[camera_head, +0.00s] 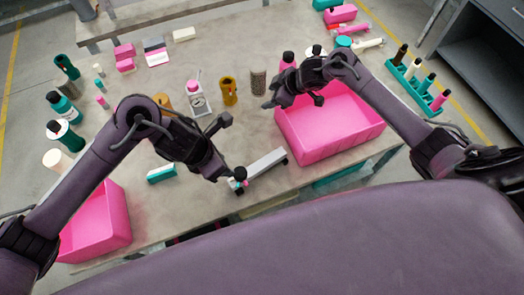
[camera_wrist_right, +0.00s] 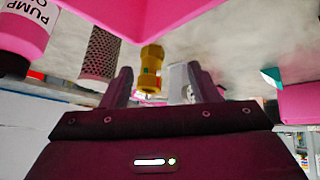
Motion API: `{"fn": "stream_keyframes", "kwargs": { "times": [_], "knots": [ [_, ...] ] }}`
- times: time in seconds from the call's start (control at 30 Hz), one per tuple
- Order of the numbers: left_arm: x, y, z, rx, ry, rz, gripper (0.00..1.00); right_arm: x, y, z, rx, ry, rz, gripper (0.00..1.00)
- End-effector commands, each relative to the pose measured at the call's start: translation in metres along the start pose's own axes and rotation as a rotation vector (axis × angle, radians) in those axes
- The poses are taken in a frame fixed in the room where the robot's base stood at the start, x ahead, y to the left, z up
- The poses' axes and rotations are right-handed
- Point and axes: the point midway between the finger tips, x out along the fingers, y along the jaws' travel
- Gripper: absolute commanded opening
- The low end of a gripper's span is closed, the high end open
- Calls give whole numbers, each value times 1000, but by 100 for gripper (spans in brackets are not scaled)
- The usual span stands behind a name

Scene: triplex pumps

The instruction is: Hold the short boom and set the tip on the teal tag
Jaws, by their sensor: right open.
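A light grey bar (camera_head: 262,168), which looks like the short boom, lies near the table's front edge with dark ends. Small teal and pink spots (camera_head: 241,181) show at its near left end. I cannot tell whether the teal spot is the tag. My left gripper (camera_head: 226,148) is over the table just left of the bar, its fingers apart and nothing seen between them. My right gripper (camera_head: 293,103) is open and empty above the left end of the large pink bin (camera_head: 335,145). Its fingers (camera_wrist_right: 160,88) stand apart in the right wrist view.
A brass fitting (camera_head: 229,91) with small coloured marks (camera_wrist_right: 151,70), a grey mesh cylinder (camera_head: 258,82) and a gauge (camera_head: 198,102) stand mid-table. A teal block (camera_head: 161,173) lies left of the bar. Bottles crowd the left edge; a teal rack (camera_head: 415,85) stands at right.

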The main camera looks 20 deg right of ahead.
Motion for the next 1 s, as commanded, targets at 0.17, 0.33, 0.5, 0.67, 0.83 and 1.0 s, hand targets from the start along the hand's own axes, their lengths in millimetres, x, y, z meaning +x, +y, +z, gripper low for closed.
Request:
{"fn": "stream_keyframes", "kwargs": {
  "times": [0.17, 0.33, 0.5, 0.67, 0.83, 1.0],
  "knots": [
    [0, 0, 0, 0, 0, 0, 36, 8, -99, 0, -338, -122, -243, 55],
    [0, 0, 0, 0, 0, 0, 36, -2, -161, 16, -614, -218, -418, 55],
    [0, 0, 0, 0, 0, 0, 36, -10, -187, 30, -761, -267, -507, 55],
    [0, 0, 0, 0, 0, 0, 36, 0, -196, 39, -782, -275, -525, 55],
    [0, 0, 0, 0, 0, 0, 36, 23, -205, 50, -778, -274, -524, 55],
    [0, 0, 0, 0, 0, 0, 36, 42, -212, 59, -778, -274, -521, 55]
  ]
}}
